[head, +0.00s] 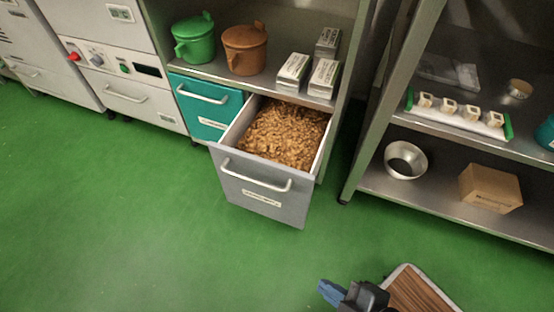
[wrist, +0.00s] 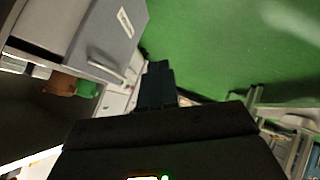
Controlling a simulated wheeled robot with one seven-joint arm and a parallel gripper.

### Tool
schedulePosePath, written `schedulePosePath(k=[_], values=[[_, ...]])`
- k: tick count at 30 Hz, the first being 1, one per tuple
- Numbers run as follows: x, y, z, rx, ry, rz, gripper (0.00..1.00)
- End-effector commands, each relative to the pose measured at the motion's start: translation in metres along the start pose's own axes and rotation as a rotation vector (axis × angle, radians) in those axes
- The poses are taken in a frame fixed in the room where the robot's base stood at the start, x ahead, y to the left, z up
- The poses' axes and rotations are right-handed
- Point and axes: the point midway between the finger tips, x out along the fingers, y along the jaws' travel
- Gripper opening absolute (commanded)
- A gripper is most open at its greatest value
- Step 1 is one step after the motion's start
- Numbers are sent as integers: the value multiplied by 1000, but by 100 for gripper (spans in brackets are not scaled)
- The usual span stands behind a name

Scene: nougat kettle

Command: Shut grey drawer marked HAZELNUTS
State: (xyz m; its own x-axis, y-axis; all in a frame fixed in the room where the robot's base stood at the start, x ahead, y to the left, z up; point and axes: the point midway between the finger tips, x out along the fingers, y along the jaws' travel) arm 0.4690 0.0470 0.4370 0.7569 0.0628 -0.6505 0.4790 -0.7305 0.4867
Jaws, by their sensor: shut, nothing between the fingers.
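The grey drawer (head: 238,190) is pulled out from the steel cabinet and is full of brown nuts (head: 285,133). Its front has a pale bar handle (head: 255,175) and a white label that is too small to read. The drawer front also shows in the wrist view (wrist: 108,38), at the upper left, tilted. My gripper (head: 330,290) is low in the head view, in front of and apart from the drawer. In the wrist view its dark fingers (wrist: 157,82) are together and hold nothing.
A teal drawer (head: 205,104) beside it is shut. Green and brown pots (head: 244,50) and white boxes (head: 293,70) stand on the shelf above. A steel rack (head: 365,125) stands to the right. Green floor (head: 110,220) is clear in front and left.

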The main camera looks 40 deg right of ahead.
Motion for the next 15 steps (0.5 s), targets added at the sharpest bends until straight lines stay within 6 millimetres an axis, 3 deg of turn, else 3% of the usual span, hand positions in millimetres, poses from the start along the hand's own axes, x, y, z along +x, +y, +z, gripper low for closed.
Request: schedulePosePath(k=[1, 8, 15], values=[[5, 6, -14, -98, -36, -26, 0], [49, 10, -38, -594, -246, -153, 0], [74, 53, -89, -1092, -490, -263, 0]])
